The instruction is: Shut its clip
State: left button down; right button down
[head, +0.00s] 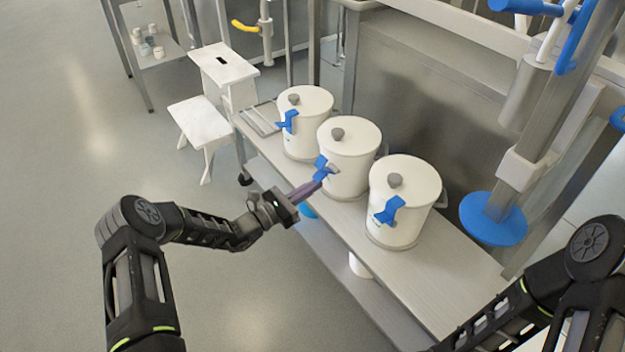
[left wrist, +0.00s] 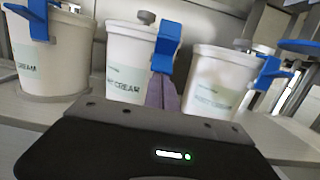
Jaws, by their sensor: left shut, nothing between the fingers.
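Three white lidded tubs stand in a row on the metal bench: the far one (head: 302,140), the middle one (head: 345,178) and the near one (head: 408,225). Each has a blue clip on its front: the far clip (head: 288,122), the middle clip (head: 322,168) and the near clip (head: 390,209). My left gripper (head: 313,186), with purple fingers, is shut and empty, its tips at the middle clip. In the left wrist view the fingers (left wrist: 162,93) rise just below the middle clip (left wrist: 167,45); I cannot tell whether they touch. My right gripper is out of view.
A flat grey item (head: 262,120) lies on the bench beyond the far tub. A blue disc (head: 493,220) on a steel post stands right of the near tub. White step stools (head: 200,122) are at the back left. The floor at left is clear.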

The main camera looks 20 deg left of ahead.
aim_at(320, 175)
pick_arm(q)
notch_tip(320, 175, up, 5)
jog(key=g+y+p, duration=0.3)
jog(key=g+p, duration=0.1)
jog(key=p, duration=0.5)
jog(key=shift+f, duration=0.2)
jog(key=shift+r+g+y+p, duration=0.15)
jog(key=shift+g+y+p, duration=0.25)
jog(key=shift+y, duration=0.2)
jog(key=shift+f+b, duration=0.3)
jog(key=shift+f, duration=0.2)
jog(key=shift+r, duration=0.15)
jog(key=shift+r+p, duration=0.45)
jog(key=shift+r, duration=0.25)
